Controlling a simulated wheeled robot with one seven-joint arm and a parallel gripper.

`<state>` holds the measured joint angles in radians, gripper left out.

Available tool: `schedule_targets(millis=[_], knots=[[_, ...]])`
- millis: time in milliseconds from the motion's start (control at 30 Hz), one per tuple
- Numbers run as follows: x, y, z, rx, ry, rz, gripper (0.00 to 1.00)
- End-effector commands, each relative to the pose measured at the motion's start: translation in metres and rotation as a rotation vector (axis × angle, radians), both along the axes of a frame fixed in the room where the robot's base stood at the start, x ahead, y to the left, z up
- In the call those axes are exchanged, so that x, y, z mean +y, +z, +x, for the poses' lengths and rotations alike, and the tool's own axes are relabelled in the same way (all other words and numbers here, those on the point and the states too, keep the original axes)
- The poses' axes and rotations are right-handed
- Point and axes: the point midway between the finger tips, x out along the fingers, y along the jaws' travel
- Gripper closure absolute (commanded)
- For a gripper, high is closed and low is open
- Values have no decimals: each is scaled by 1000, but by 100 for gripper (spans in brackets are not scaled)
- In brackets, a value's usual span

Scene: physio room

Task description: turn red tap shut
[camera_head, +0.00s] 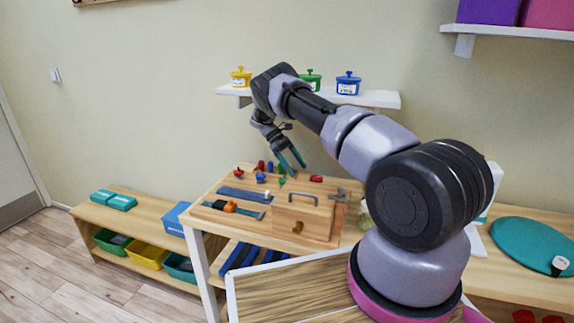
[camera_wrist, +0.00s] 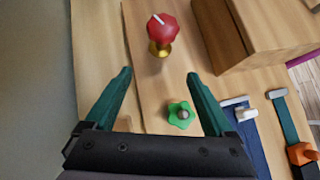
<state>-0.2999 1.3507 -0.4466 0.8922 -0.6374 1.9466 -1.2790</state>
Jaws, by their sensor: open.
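The red tap (camera_wrist: 163,31) is a faceted red knob with a white mark on top and a brass-coloured body (camera_wrist: 158,50) below. It stands on a wooden board at the top middle of the wrist view. In the head view it appears as a small red shape (camera_head: 316,179) behind the wooden box. My gripper (camera_wrist: 160,73) is open and empty; its teal fingers point toward the tap, apart from it. In the head view my gripper (camera_head: 292,166) hangs over the back of the board, left of the tap. The tap's underside is hidden.
A green knob (camera_wrist: 181,114) stands near my right finger in the wrist view. A wooden box (camera_head: 290,220) with a handle is close to the tap. Straps with an orange buckle (camera_head: 230,206) lie on the board. A shelf (camera_head: 380,98) with lidded pots is on the wall behind.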

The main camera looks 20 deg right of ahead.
Motion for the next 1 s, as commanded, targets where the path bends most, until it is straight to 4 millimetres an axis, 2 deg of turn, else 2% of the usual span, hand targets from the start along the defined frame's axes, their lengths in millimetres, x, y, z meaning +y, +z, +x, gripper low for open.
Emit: schedule_targets(millis=[100, 333, 1000], knots=[[12, -2, 14, -4, -1, 2, 12], [22, 0, 29, -1, 0, -3, 12], [29, 0, 34, -2, -1, 1, 12]])
